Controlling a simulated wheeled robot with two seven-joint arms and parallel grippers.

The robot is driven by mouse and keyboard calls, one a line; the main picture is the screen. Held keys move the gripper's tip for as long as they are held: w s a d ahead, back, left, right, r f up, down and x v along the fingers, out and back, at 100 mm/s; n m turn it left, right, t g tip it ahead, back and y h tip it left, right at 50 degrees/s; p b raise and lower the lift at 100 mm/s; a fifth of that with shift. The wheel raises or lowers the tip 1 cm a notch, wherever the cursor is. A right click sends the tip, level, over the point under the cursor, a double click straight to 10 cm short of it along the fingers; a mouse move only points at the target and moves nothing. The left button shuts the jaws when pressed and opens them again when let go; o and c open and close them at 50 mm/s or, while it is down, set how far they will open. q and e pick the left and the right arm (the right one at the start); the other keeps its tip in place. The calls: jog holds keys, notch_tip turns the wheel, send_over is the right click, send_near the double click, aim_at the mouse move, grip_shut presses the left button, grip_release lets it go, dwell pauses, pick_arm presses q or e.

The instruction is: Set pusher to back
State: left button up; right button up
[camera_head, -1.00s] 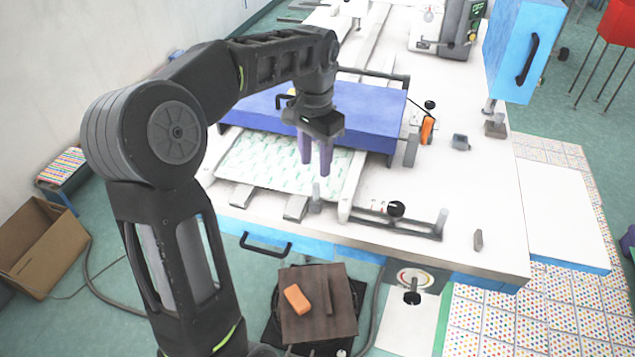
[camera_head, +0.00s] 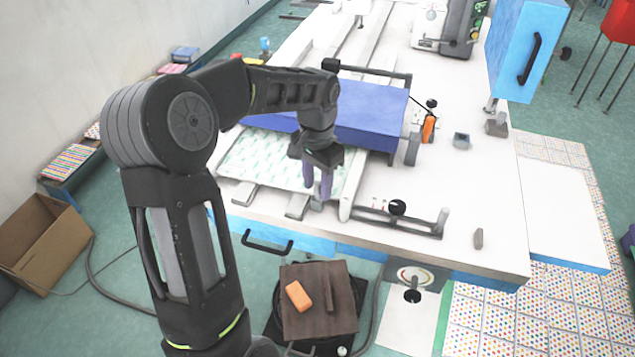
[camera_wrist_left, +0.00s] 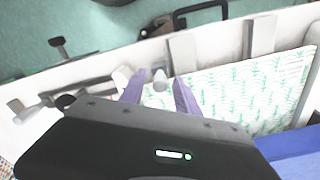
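A small grey upright knob (camera_head: 317,204) stands at the front end of the rail area, by the front edge of the white table; it looks like the pusher's handle, though I cannot be sure. My left gripper (camera_head: 318,190) is right over it, with purple fingers pointing down and hiding part of it. In the left wrist view the knob (camera_wrist_left: 160,82) shows between the two fingers, which are apart on either side of it. Contact with the knob cannot be made out. My right gripper is not in view.
A green-patterned white sheet (camera_head: 265,160) lies behind the knob, partly under a blue block (camera_head: 365,113). A grey bar with a black knob (camera_head: 397,207) is to the right. The table's right front is mostly clear. A brown stool (camera_head: 345,320) stands in front.

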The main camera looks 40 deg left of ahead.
pick_arm(q)
grip_shut()
dwell(1.2)
